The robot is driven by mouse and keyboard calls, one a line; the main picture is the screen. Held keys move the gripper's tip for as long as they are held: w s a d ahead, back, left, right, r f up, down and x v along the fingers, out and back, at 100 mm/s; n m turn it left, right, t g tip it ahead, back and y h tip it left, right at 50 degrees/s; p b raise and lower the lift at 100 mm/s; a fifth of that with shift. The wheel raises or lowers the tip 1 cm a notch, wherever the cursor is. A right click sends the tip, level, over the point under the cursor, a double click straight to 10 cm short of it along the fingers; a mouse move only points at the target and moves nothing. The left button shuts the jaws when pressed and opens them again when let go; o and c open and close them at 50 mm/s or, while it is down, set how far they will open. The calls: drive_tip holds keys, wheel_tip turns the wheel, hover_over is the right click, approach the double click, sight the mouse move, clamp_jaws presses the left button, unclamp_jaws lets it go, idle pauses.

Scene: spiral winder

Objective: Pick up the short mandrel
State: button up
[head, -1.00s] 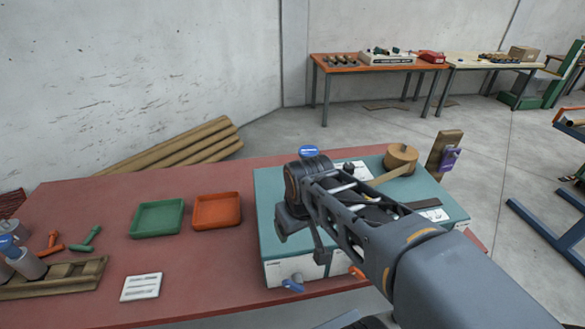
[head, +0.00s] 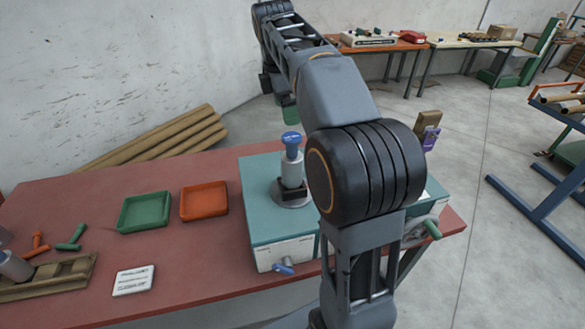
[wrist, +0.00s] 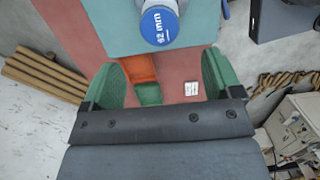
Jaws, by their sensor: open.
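A grey mandrel (head: 292,172) with a blue cap stands upright on a dark-based holder on the teal winder box. In the wrist view its cap (wrist: 158,25) reads "42 mm" and lies at the top of the picture, beyond the fingertips. My gripper (wrist: 163,75) is open and empty, its green fingers apart. In the head view only a green finger shows, raised behind the mandrel. Another grey mandrel (head: 14,265) lies at the wooden rack (head: 75,275), cut by the left edge. I cannot tell which one is the short mandrel.
The teal box (head: 255,215) stands on the red table (head: 190,275). A green tray (head: 145,212), an orange tray (head: 204,201) and a white card (head: 133,280) lie left of it. A blue handle (head: 284,267) sticks out in front. My arm hides the box's right part.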

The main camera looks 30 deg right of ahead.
sight(292, 137)
drive_tip(key=f, duration=0.3)
drive_tip(key=d+f, duration=0.1)
drive_tip(key=f, duration=0.7)
drive_tip(key=shift+s+d+f, duration=0.15)
drive_tip(key=shift+d+f, duration=0.05)
clamp_jaws()
idle(0.6)
drive_tip(key=shift+r, duration=0.1)
